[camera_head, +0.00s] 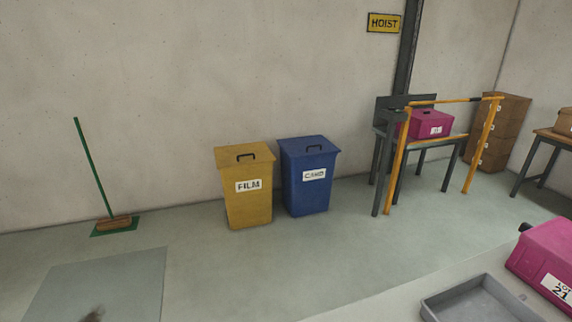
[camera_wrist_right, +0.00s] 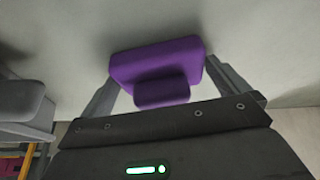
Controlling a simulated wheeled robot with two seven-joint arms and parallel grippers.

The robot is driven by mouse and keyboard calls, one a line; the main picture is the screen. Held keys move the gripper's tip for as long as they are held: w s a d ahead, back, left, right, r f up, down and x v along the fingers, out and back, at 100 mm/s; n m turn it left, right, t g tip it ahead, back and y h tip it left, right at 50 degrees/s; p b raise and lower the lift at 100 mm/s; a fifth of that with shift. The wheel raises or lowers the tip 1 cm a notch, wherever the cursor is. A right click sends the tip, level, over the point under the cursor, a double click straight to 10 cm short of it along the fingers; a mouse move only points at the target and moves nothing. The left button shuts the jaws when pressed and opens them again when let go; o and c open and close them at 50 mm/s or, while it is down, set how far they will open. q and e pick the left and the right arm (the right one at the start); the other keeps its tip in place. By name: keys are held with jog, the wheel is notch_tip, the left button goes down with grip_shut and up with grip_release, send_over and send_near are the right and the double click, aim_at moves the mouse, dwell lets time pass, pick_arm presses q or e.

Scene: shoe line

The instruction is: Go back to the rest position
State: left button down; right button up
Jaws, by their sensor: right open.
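My right gripper (camera_wrist_right: 162,76) shows in the right wrist view with its two grey fingers spread apart. A purple block-like thing (camera_wrist_right: 155,57) with a smaller purple piece on its near side shows between and beyond the fingers. I cannot tell how far it is from them or whether they touch it. In the head view a magenta box (camera_head: 545,255) with a white label reading 21 stands at the right edge, partly cut off. A small dark piece at its upper left is too small to identify. My left gripper is in neither view.
A grey tray (camera_head: 437,309) lies on the pale surface (camera_head: 372,305) at lower right. A yellow bin (camera_head: 248,208) and a blue bin (camera_head: 310,192) stand by the wall. A green broom (camera_head: 95,168) leans left. Another magenta box (camera_head: 425,123) sits behind an orange-framed stand (camera_head: 396,165). Much floor is clear.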

jog(key=shift+f, duration=0.2)
jog(key=p+v, duration=0.4)
jog(key=v, duration=0.9)
jog(key=b+x, duration=0.4)
jog(key=x, duration=0.9)
jog(key=shift+f+b, duration=0.3)
jog(key=shift+f, duration=0.05)
notch_tip(320, 180, up, 5)
jog(key=shift+s+r+p, duration=0.1)
jog(key=shift+p, duration=0.85)
jog(key=s+r, duration=0.1)
jog(key=s+a+r+p, duration=0.1)
jog(key=s+r, duration=0.1)
jog(key=s+r+p, duration=0.1)
jog(key=r, duration=0.1)
jog(key=shift+s+a+r, duration=0.15)
jog(key=shift+s+a, duration=0.15)
jog(key=shift+a, duration=0.05)
jog(key=s+a+r+p, duration=0.2)
jog(key=s+a+r, duration=0.15)
jog(key=s, duration=0.55)
jog(key=w+a+r+n, duration=0.1)
jog(key=w+a+r, duration=0.3)
jog(key=w+a, duration=0.1)
jog(key=shift+w+r, duration=0.2)
jog(key=shift+w, duration=0.15)
